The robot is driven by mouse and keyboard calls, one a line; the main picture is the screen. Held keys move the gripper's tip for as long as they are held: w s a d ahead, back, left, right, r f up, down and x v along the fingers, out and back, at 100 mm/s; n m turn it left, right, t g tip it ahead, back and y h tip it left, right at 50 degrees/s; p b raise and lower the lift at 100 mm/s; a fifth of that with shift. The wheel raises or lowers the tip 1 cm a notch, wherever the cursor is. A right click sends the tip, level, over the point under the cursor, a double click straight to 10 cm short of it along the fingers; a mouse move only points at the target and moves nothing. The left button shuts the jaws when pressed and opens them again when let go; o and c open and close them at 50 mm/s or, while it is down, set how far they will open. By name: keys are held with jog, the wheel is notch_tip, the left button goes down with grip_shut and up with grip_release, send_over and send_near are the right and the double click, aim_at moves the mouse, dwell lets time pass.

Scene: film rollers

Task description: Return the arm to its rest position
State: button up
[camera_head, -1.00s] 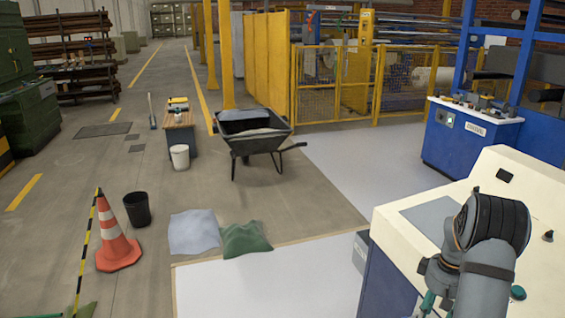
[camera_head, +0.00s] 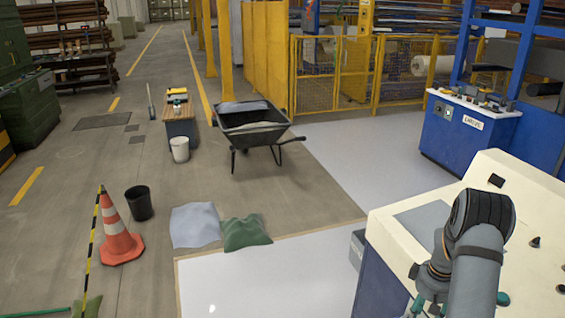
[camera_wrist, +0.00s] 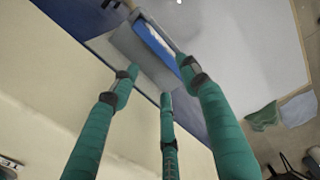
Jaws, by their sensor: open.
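My gripper (camera_wrist: 162,88) shows in the wrist view as three green fingers, spread apart with nothing between them. They are over the edge of a cream-topped console (camera_wrist: 50,75). Beyond the fingertips is a grey box-like thing with a blue part (camera_wrist: 152,42). In the head view my dark grey arm is bent over the same console (camera_head: 410,222) at the lower right. Only a bit of green finger shows low beside the arm there, so most of the gripper is hidden.
A grey box (camera_head: 357,250) stands against the console's left side. Pale floor (camera_head: 270,280) lies open left of it. Further left are a grey cloth (camera_head: 195,226), a green cloth (camera_head: 246,233), a black bucket (camera_head: 139,203), a traffic cone (camera_head: 118,240) and a wheelbarrow (camera_head: 258,130).

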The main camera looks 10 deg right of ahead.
notch_tip(320, 180, up, 5)
jog(key=shift+f+p, duration=0.2)
jog(key=shift+p, duration=0.95)
